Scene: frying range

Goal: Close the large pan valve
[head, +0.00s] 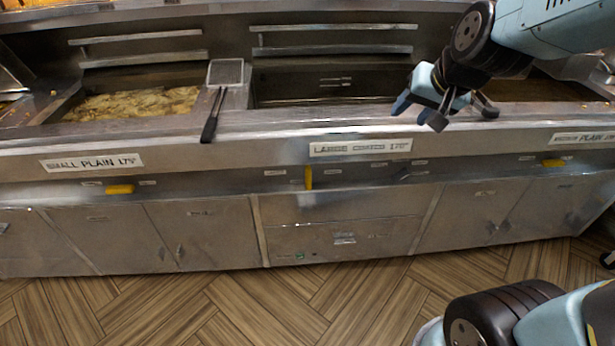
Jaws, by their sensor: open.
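The large pan valve has a yellow handle (308,178) on the range's front panel, just below the "LARGE" label plate (360,147). The handle stands upright. My gripper (462,112) is open and empty in front of the large pan's right side. In the picture it is up and to the right of the yellow handle, clearly apart from it.
Two other yellow handles lie level: one (120,189) under the small pan label, one (554,162) at the far right. A flat-headed tool with a black handle (212,118) hangs over the range's front edge. The wooden floor (270,300) in front looks clear.

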